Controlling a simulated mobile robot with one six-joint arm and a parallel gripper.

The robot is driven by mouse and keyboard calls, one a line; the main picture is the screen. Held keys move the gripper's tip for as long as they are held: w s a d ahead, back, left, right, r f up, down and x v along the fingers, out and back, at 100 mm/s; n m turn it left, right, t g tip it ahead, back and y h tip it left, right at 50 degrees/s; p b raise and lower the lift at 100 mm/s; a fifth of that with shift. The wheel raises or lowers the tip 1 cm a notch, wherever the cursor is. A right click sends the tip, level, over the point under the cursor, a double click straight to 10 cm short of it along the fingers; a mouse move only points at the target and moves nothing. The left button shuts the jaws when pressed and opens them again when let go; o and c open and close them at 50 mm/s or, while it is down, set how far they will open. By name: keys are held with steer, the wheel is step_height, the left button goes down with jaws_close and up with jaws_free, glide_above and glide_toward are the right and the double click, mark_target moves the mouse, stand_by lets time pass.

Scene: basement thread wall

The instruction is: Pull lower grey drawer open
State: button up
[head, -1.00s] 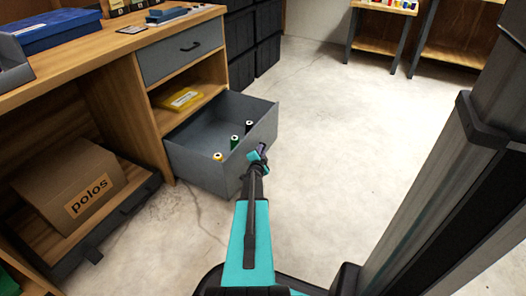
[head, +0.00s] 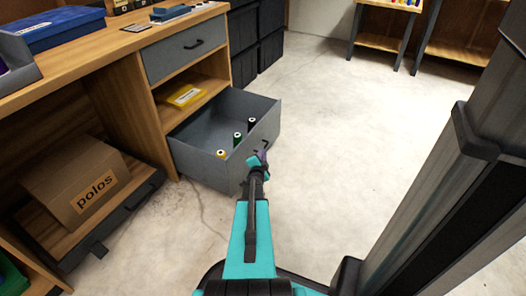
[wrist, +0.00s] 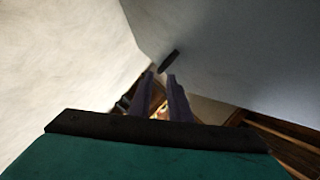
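The lower grey drawer (head: 208,168) stands pulled well out of the wooden workbench in the head view. Several thread spools stand inside it, among them a yellow one (head: 221,154), a green one (head: 237,139) and a black one (head: 251,125). My gripper (head: 262,152) is at the outer side of the drawer's front panel. In the wrist view, the two dark fingers (wrist: 161,76) are apart with a gap between them. A dark bar (wrist: 169,61), apparently the drawer handle, lies just past the fingertips on the grey panel. Whether they touch it cannot be told.
The upper grey drawer (head: 186,47) is shut. A yellow packet (head: 187,95) lies on the open shelf between. A cardboard box marked "polos" (head: 82,184) sits in a low tray at left. Black bins (head: 257,44) stand behind. The concrete floor (head: 345,140) to the right is clear.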

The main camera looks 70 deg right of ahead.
steer(key=p+v, duration=0.1)
steer(key=v, duration=0.6)
steer(key=shift+p, duration=0.3)
steer(key=shift+w+f, duration=0.1)
steer(key=shift+w, duration=0.05)
